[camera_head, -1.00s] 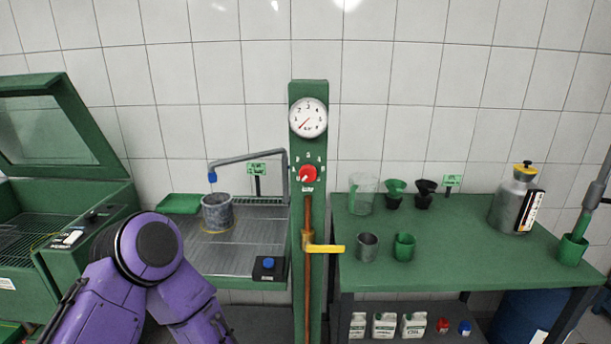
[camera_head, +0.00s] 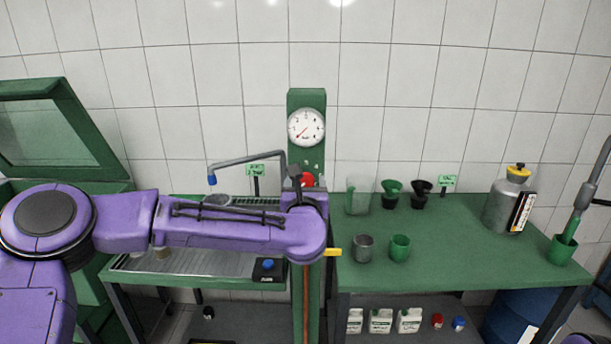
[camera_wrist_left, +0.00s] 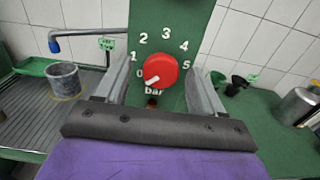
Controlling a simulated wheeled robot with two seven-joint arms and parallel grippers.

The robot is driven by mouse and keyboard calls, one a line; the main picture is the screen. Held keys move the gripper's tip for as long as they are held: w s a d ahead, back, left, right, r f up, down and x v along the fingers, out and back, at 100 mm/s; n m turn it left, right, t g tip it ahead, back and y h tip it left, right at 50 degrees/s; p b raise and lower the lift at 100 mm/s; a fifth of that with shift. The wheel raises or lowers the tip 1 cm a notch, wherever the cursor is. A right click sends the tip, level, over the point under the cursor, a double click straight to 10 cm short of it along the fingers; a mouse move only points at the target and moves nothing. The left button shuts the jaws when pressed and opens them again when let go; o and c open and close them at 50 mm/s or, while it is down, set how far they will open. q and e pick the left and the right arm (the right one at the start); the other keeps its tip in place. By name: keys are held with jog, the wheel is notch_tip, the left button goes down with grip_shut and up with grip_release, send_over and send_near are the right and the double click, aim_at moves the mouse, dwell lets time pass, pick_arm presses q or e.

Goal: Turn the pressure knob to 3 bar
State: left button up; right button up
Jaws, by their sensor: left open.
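The red pressure knob (camera_wrist_left: 160,69) is on a green panel (camera_wrist_left: 170,20) with white numbers 0 to 5 and "bar" below it. Its white mark points to the lower left, near the 0. In the head view the knob (camera_head: 308,180) is partly hidden by my left gripper (camera_head: 297,177). In the wrist view my left gripper (camera_wrist_left: 160,75) is open, with one finger on each side of the knob; I cannot tell whether they touch it. The round gauge (camera_head: 306,127) above has its red needle toward the lower left. My right gripper is not in view.
A yellow lever (camera_head: 333,252) sticks out below my left wrist. A grey pipe spout (camera_head: 245,156) and a grey bucket (camera_wrist_left: 64,80) are to the left. A green bench (camera_head: 450,260) with cups, funnels and a metal sprayer (camera_head: 508,205) is to the right.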

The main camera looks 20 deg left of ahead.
pick_arm(q)
jog(key=shift+w, duration=0.35)
jog(key=c, duration=1.1)
jog(key=shift+o, duration=0.2)
